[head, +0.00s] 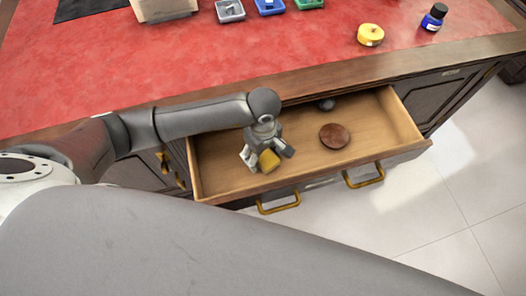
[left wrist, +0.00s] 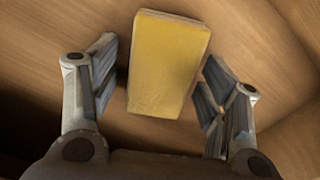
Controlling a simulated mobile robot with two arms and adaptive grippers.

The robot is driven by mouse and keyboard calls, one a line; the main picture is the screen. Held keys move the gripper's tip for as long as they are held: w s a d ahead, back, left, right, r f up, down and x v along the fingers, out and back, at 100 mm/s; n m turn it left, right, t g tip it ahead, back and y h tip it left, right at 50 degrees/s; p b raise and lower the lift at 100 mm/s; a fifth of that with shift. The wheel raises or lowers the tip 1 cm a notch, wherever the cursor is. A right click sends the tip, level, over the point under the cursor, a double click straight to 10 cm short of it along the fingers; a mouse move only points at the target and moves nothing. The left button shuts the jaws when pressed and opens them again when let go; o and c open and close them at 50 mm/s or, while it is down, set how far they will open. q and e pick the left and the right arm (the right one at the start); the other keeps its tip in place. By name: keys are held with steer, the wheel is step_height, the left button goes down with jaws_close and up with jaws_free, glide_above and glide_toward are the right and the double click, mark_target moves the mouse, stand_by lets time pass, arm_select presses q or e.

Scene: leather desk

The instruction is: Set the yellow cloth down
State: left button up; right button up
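The yellow cloth (head: 268,160) is a small folded block inside the open drawer (head: 219,178). It also shows in the left wrist view (left wrist: 168,62), against the wooden drawer bottom. My left gripper (head: 267,154) reaches down into the left part of the drawer, over the cloth. In the left wrist view its fingers (left wrist: 161,82) stand open on both sides of the cloth, with a gap on each side. I cannot tell for certain whether the cloth lies flat on the drawer bottom. My right gripper is not in view.
A round brown wooden piece (head: 334,136) and a small dark ball-like thing (head: 326,104) lie in the drawer to the right. On the red desk top (head: 180,65) stand a yellow tape roll (head: 370,34), a blue bottle (head: 434,17) and small coloured trays (head: 269,6). The drawer's right end is clear.

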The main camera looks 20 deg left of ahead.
arm_select(q)
steer(key=shift+r, duration=0.2)
step_height(320, 180, up, 12)
stand_by(0.5)
stand_by(0.4)
